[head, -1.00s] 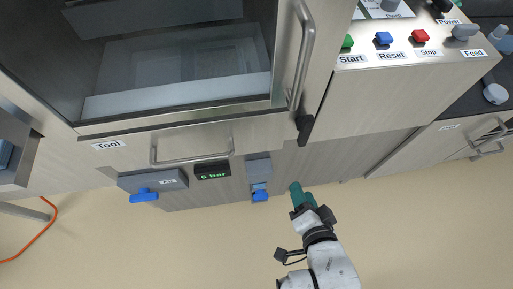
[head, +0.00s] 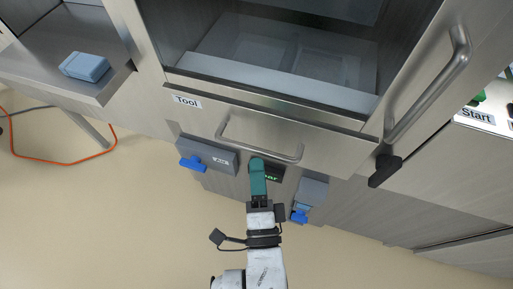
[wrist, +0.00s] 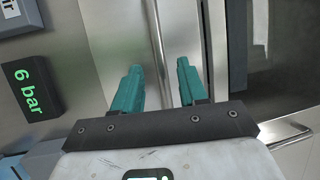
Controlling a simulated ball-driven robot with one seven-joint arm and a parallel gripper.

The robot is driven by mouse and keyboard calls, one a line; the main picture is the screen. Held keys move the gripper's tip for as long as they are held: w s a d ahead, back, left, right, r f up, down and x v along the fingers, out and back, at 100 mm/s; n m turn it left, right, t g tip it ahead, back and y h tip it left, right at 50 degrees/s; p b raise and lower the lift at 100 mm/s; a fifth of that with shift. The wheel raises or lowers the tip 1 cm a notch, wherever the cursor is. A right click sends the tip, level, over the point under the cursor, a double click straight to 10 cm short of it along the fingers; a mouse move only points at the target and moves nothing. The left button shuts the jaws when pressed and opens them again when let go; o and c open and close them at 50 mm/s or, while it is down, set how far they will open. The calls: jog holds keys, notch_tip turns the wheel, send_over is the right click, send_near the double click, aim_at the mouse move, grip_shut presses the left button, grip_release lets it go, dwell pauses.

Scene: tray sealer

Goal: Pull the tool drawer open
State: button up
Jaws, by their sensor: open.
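The tool drawer (head: 330,147) is the wide metal front with the "Tool" label (head: 187,102) in the head view. It looks shut, below the glass-fronted chamber. Its bar handle (head: 240,143) runs across the front. My gripper (head: 257,163) is at the handle's middle, with its teal fingers pointing at the drawer. In the wrist view the fingers of my gripper (wrist: 160,66) are apart, and the handle bar (wrist: 156,30) shows in the gap between them. I cannot tell whether either finger touches the bar.
Below the drawer are a grey box with a blue valve (head: 193,163), a "6 bar" display (wrist: 31,88) and a grey-blue unit (head: 312,190). A black latch (head: 384,169) and the long chamber handle (head: 432,83) are at right. The floor in front is clear.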

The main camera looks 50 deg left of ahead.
aim_at(256, 149)
jog(key=shift+x, duration=2.55)
grip_shut()
